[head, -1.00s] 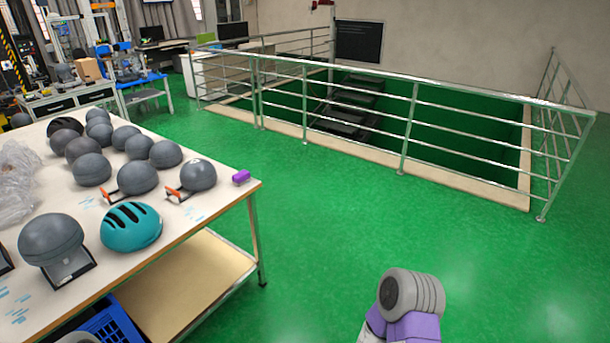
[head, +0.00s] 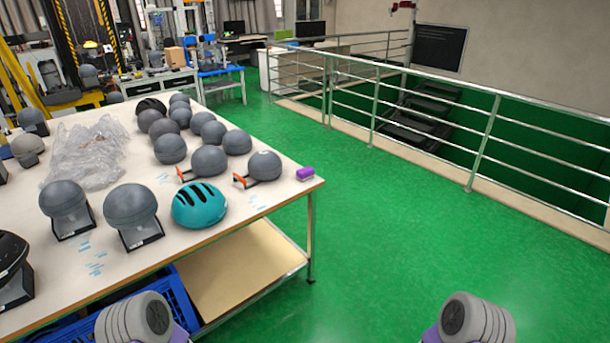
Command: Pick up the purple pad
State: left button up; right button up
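A small purple pad (head: 305,174) lies on the white table (head: 262,203) near its right corner, in the head view. It sits just right of a grey headform with an orange-tipped bracket. Parts of both my arms show at the bottom edge, one at the lower left and one at the lower right, well short of the pad. Neither gripper's fingers are in view.
Several grey headforms (head: 209,160) and a teal helmet (head: 200,205) stand on the table, with crumpled clear plastic (head: 88,150) behind. A blue crate (head: 175,300) is below. Metal railing (head: 480,150) surrounds a floor opening. Green floor (head: 390,240) right of the table is clear.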

aim_at(306, 173)
jog(key=z, duration=0.5)
jog(key=i, duration=0.9)
jog(key=z, duration=0.35)
jog(key=i, duration=1.5)
jog(key=u, duration=1.5)
jog(key=i, duration=0.7)
jog(key=u, duration=0.7)
